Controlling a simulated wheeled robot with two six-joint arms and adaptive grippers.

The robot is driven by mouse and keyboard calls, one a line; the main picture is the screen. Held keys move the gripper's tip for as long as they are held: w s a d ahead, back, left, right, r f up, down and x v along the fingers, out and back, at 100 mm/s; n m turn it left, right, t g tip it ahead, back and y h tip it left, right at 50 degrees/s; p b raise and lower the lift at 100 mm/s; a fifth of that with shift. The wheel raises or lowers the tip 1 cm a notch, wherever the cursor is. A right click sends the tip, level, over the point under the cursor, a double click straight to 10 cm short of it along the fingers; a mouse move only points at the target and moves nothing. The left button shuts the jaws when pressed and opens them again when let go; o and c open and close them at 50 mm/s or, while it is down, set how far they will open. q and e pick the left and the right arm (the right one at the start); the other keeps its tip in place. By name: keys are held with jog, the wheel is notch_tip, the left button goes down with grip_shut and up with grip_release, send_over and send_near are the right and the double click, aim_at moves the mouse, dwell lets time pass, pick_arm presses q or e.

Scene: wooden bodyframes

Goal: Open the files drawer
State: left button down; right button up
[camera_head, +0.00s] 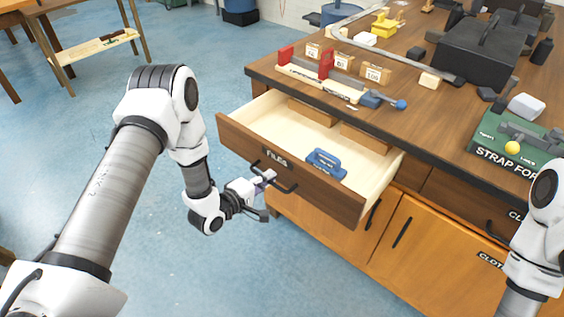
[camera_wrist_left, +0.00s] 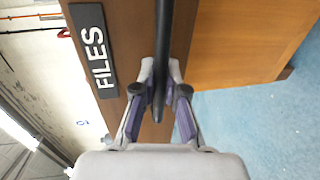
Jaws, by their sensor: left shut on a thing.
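The files drawer (camera_head: 235,137) is a dark wood front with a "FILES" label (camera_head: 276,158), pulled well out from the workbench. Its light wooden inside shows, holding a blue tool (camera_head: 326,163) and some wooden blocks (camera_head: 311,113). My left gripper (camera_head: 268,177) is at the black bar handle (camera_head: 286,187) on the drawer front. In the left wrist view the two fingers (camera_wrist_left: 160,85) are closed around the handle (camera_wrist_left: 163,50), beside the label (camera_wrist_left: 93,50). My right arm shows at the right edge, but its gripper is not in view.
The workbench top (camera_head: 440,110) carries a clamp with red jaws (camera_head: 326,65), a black case (camera_head: 482,50) and a green "STRAP FOR" box (camera_head: 510,145). Orange cabinet doors (camera_head: 400,240) are below the drawer.

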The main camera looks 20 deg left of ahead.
pick_arm(q)
jog(key=f+v, duration=0.1)
jog(key=v, duration=0.5)
jog(key=shift+d+f+p, duration=0.15)
jog(key=shift+f+p, duration=0.15)
jog(key=shift+p, duration=0.05)
jog(key=shift+s, duration=0.15)
jog(key=c, duration=1.2)
grip_release()
jog(key=shift+d, duration=0.1)
jog(key=v, duration=1.1)
jog(key=shift+s+r, duration=0.15)
jog(key=shift+s, duration=0.2)
